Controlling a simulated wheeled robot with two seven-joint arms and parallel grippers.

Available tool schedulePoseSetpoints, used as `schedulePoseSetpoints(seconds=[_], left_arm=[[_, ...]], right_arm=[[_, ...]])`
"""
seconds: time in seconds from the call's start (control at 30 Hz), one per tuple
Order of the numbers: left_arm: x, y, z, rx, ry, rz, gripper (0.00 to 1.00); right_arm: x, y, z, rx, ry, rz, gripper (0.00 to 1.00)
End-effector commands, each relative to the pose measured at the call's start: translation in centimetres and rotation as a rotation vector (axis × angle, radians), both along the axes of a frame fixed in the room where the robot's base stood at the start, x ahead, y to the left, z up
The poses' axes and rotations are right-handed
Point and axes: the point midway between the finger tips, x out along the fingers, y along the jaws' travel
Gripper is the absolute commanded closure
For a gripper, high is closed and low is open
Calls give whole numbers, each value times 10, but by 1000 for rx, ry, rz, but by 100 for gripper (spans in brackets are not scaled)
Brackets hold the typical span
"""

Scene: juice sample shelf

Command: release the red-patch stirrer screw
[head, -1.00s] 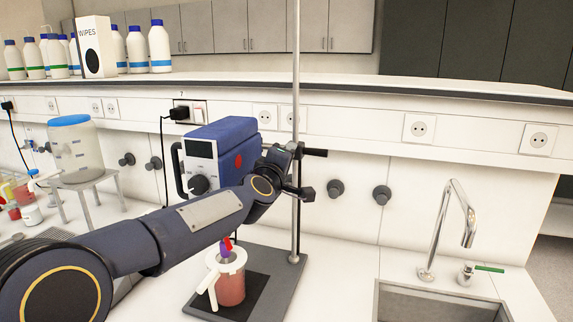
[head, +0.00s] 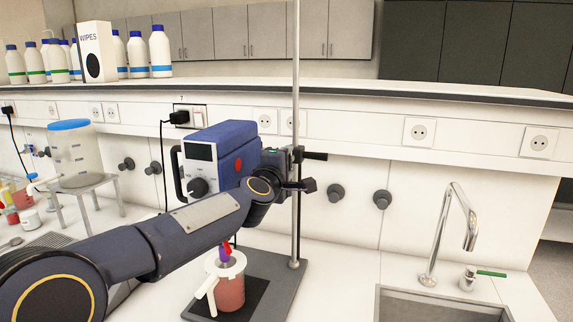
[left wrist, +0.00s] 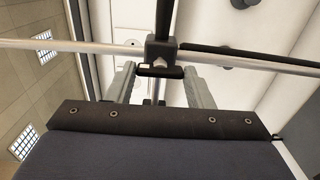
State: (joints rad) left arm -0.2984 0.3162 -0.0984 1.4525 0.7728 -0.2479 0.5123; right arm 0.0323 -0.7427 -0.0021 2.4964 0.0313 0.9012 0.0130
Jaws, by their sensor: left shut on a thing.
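The blue stirrer (head: 218,150) with a red patch (head: 238,167) on its side is held on an upright steel rod (head: 296,80) by a dark clamp (head: 296,158). My left arm comes in from the left, and its wrist lies in front of the stirrer's lower right. In the left wrist view, my left gripper (left wrist: 160,80) is shut on the black crossbar of the screw (left wrist: 160,71), below the clamp block (left wrist: 160,48) in the picture. In the head view the fingertips are mostly hidden by the wrist. My right gripper is not in view.
A lidded jug of red liquid (head: 229,290) stands on the stand's dark base (head: 270,285), under the arm. A sink (head: 440,305) with a tap (head: 450,230) is at right. A blue-lidded container (head: 72,148) is at left. Bottles (head: 160,50) line the shelf.

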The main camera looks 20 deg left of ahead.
Motion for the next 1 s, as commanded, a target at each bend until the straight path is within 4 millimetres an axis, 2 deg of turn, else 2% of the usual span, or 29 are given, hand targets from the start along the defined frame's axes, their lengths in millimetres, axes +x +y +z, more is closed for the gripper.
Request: schedulePoseSetpoints(seconds=[0.07, 0.1, 0.27, 0.53, 0.63, 1.0], left_arm=[[0, 0, 0, -3, 1, 0, 76], [0, 0, 0, -3, 1, 0, 52], [0, 0, 0, -2, 1, 0, 31], [-1, 0, 0, 0, 0, 0, 31], [-7, 0, 0, 0, -1, 0, 31], [-66, 2, 0, -1, -1, -1, 31]], right_arm=[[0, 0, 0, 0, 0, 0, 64], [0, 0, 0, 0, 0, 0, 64], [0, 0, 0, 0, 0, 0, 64], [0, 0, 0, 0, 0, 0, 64], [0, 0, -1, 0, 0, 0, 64], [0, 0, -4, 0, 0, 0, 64]])
